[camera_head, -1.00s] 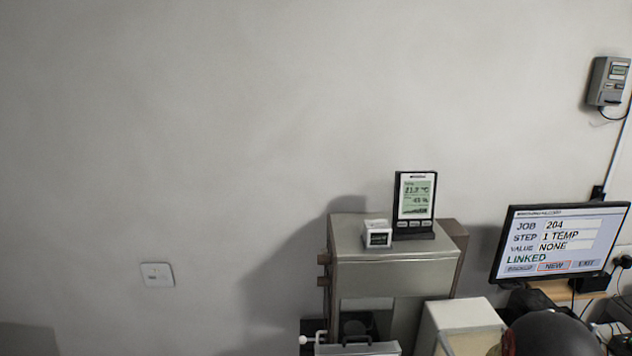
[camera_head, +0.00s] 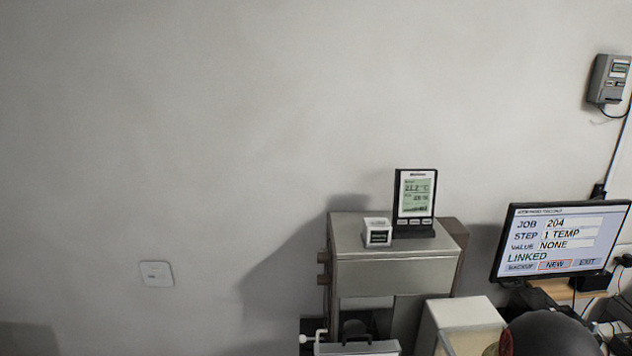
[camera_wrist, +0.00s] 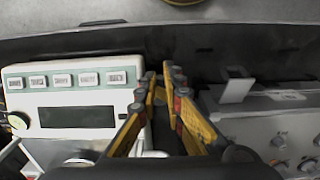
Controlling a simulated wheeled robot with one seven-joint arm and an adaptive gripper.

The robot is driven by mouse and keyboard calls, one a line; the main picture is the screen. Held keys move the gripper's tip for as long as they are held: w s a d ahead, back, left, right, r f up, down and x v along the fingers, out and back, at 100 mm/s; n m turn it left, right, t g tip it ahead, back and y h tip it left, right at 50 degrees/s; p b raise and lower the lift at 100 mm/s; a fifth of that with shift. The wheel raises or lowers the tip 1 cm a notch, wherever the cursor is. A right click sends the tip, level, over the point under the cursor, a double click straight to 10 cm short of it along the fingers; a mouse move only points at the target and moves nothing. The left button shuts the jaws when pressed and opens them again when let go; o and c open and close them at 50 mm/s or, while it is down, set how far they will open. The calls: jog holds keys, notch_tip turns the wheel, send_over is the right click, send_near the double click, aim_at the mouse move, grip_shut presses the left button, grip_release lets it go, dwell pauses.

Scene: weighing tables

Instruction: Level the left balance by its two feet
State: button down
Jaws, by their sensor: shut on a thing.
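A white balance front (camera_wrist: 75,108) with a row of buttons and a dark display fills the left of the wrist view. My gripper (camera_wrist: 165,77), with yellow fingers, is at the balance's right front corner. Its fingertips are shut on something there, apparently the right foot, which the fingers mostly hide. No level bubble can be made out. In the head view my gripper does not show.
A grey panel with knobs (camera_wrist: 285,135) lies close to the right of my fingers. In the head view, a grey cabinet-like instrument (camera_head: 385,237) carries a climate display (camera_head: 415,195) and a small white box (camera_head: 377,233). A monitor (camera_head: 558,240) reading "LINKED" stands to the right.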

jog(key=shift+s+a, duration=0.15)
dwell(0.3)
jog(key=shift+s, duration=0.4)
notch_tip(320, 180, up, 6)
jog(key=p, duration=0.4)
jog(key=shift+w+b, duration=0.2)
jog(key=shift+b, duration=0.1)
